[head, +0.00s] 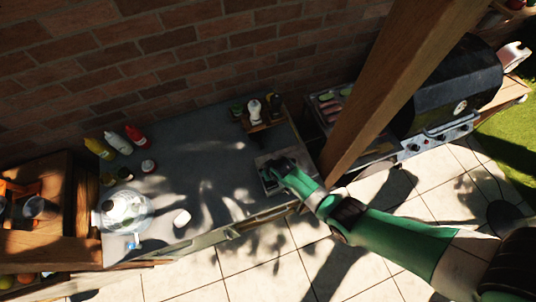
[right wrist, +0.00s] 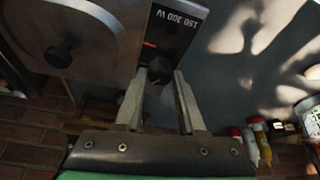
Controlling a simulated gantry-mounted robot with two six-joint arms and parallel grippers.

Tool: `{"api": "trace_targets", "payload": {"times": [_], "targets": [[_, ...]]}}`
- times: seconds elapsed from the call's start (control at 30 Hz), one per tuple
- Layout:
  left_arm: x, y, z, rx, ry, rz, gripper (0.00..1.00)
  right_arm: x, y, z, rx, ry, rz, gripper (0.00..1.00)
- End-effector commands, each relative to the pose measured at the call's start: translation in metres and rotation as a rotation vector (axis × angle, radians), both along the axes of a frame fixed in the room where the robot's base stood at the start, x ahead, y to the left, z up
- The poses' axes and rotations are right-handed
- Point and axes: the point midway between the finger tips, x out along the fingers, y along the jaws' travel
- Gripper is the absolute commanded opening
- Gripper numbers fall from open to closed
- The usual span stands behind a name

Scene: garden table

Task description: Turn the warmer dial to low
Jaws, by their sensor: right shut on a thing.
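The warmer (head: 262,160) sits at the right part of the grey counter, partly covered by my right gripper (head: 277,172). In the right wrist view the warmer's grey metal top (right wrist: 100,73) has a dark round knob (right wrist: 60,55) on it. Beside it is a black panel (right wrist: 172,40) with white lettering that includes "300 W" and a small red mark. My right gripper (right wrist: 161,76) is shut on the dark warmer dial (right wrist: 160,70), between its fingertips. The dial's pointer setting cannot be made out. My left gripper is not in view.
A wooden post (head: 385,85) rises close to my right arm, with a black grill (head: 450,85) beyond it. A small wooden rack (head: 265,123) with bottles stands behind the warmer. Sauce bottles (head: 115,142) and a glass-covered dish (head: 122,212) are at left. The counter's middle is mostly clear.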

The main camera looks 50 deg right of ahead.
Motion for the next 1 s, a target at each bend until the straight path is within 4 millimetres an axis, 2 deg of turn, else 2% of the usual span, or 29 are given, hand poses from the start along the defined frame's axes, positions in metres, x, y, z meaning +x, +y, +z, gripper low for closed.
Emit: {"api": "trace_targets", "payload": {"times": [0.5, 1.0], "targets": [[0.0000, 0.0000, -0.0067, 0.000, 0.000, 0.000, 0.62, 0.0012, 0.0025, -0.0002, 0.001, 0.000, -0.387, 0.00], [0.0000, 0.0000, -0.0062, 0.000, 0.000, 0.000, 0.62, 0.0013, 0.0025, -0.0005, 0.001, 0.000, -0.482, 0.00]]}}
